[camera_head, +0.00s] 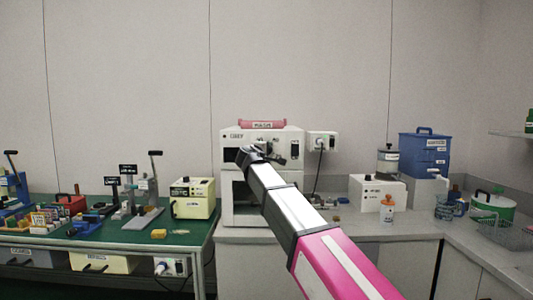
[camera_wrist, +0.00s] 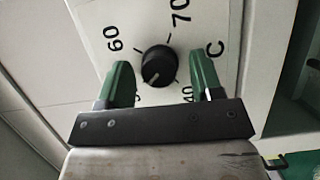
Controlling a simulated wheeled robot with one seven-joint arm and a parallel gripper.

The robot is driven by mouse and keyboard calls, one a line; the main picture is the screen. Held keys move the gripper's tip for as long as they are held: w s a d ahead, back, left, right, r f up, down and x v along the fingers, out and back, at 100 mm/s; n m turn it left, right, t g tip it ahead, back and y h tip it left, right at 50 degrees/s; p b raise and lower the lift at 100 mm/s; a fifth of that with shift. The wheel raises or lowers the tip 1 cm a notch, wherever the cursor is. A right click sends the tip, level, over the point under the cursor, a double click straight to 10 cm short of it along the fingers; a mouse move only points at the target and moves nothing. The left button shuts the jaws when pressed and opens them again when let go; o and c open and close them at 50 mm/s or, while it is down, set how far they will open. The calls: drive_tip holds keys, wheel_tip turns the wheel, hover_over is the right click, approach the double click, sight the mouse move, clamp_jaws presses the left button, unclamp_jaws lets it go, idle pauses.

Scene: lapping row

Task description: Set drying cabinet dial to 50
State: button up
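The drying cabinet (camera_head: 232,146) is the white two-level unit on the counter, with a control strip at the top right of its front. In the wrist view its dial (camera_wrist: 159,66) is a black round knob on a white panel marked 60, 70, 40 and C. A small pale pointer line on the knob faces lower left. The mark there is mostly hidden behind my left finger. My gripper (camera_wrist: 160,72) has its two green fingers apart, one on each side of the knob, with gaps visible. In the head view my arm reaches to the cabinet's front and hides part of it.
A pink roll (camera_head: 262,125) lies on top of the cabinet. A wall socket box (camera_head: 322,142) with a cable is right of it. A cream box (camera_head: 192,198) stands left on the green bench, a white box (camera_head: 377,193) right on the counter.

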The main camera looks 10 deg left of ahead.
drive_tip(key=s+a, duration=0.1)
drive_tip(key=s, duration=0.9)
drive_tip(key=shift+s+a, duration=0.35)
drive_tip(key=w+d+f+m+g+h, duration=0.15)
drive_tip(key=d+f+m+g, duration=0.3)
drive_tip(key=d+f, duration=1.1)
drive_tip(key=w+d+f+m+g, duration=0.25)
drive_tip(key=d+f+g, duration=0.25)
drive_tip(key=d+f, duration=1.05)
drive_tip(key=s+d+f+m+g+y, duration=0.1)
drive_tip(key=s+d+f+m+g, duration=0.1)
drive_tip(key=s+d+f, duration=0.3)
drive_tip(key=s+d+f+m+g+y, duration=0.2)
drive_tip(key=s+f, duration=0.5)
drive_tip(key=f, duration=0.6)
drive_tip(key=s+d+f+m+g+y, duration=0.1)
drive_tip(key=s+d+f+m+g, duration=0.3)
drive_tip(key=d+f, duration=0.4)
drive_tip(key=shift+s+d+f+m, duration=0.35)
drive_tip(key=shift+s+f+m, duration=0.25)
drive_tip(key=shift+s, duration=0.4)
